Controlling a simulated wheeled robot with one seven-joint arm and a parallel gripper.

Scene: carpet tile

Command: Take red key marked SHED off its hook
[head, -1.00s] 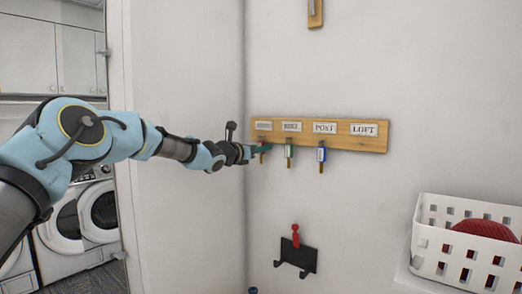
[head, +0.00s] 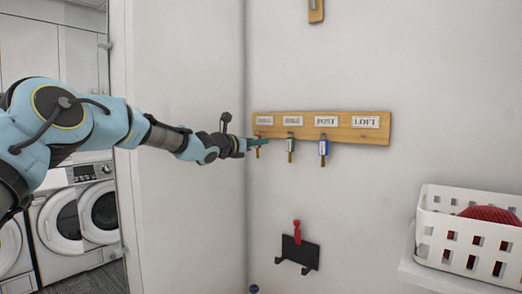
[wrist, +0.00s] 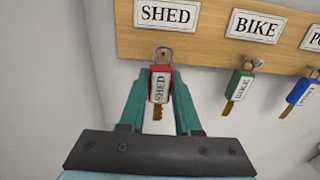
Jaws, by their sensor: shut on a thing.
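The red key marked SHED (wrist: 159,85) hangs by its ring from the hook under the SHED label (wrist: 167,14) on the wooden key board (wrist: 118,38). My gripper (wrist: 160,88) is shut on the red key's head, one teal finger on each side. The ring still shows around the hook above the fingers. In the head view my gripper (head: 254,143) is at the left end of the board (head: 378,137), and a bit of the red key (head: 257,137) shows there.
A green BIKE key (wrist: 238,86) and a blue key (wrist: 301,91) hang to the right. The LOFT place (head: 366,122) holds no key. Below are a black rack (head: 300,251) with a red item and, right, a white basket (head: 440,225). A side wall stands close on the left.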

